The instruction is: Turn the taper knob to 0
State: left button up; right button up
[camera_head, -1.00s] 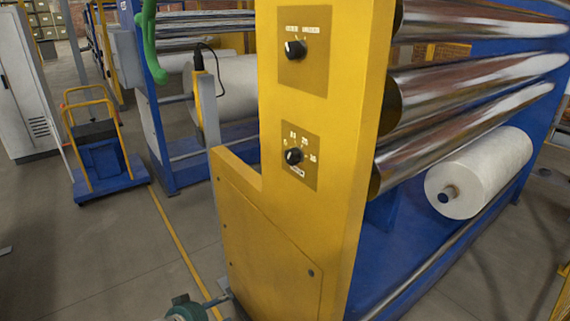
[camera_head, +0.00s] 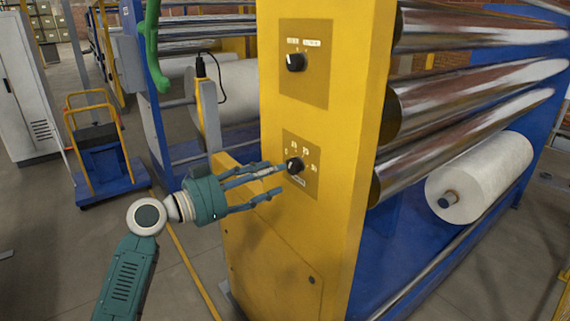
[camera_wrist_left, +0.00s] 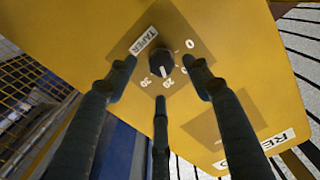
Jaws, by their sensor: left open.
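The taper knob (camera_head: 294,165) is a small black dial on the lower brown plate of the yellow machine panel. In the left wrist view the taper knob (camera_wrist_left: 162,62) sits below the word TAPER's plate corner, with 0, 20 and 30 printed around it. Its white mark points roughly toward the 20 side; the exact setting is hard to read. My left gripper (camera_head: 275,178) is in front of the panel, just left of the knob. Its three fingers are open and spread around the knob, seemingly without touching it. My right gripper is not in view.
Another black knob (camera_head: 295,62) sits on the upper plate. Shiny metal rollers (camera_head: 470,75) and a white film roll (camera_head: 480,180) are right of the yellow panel (camera_head: 345,110). A green curved part (camera_head: 151,45) hangs at upper left. A blue trolley (camera_head: 103,165) stands on the open floor at left.

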aim_at(289, 169)
pick_arm(q)
jog(key=p+x, duration=0.1)
jog(key=x, duration=0.4)
jog(key=shift+w, duration=0.1)
jog(key=shift+f, duration=0.1)
jog(key=c, duration=1.1)
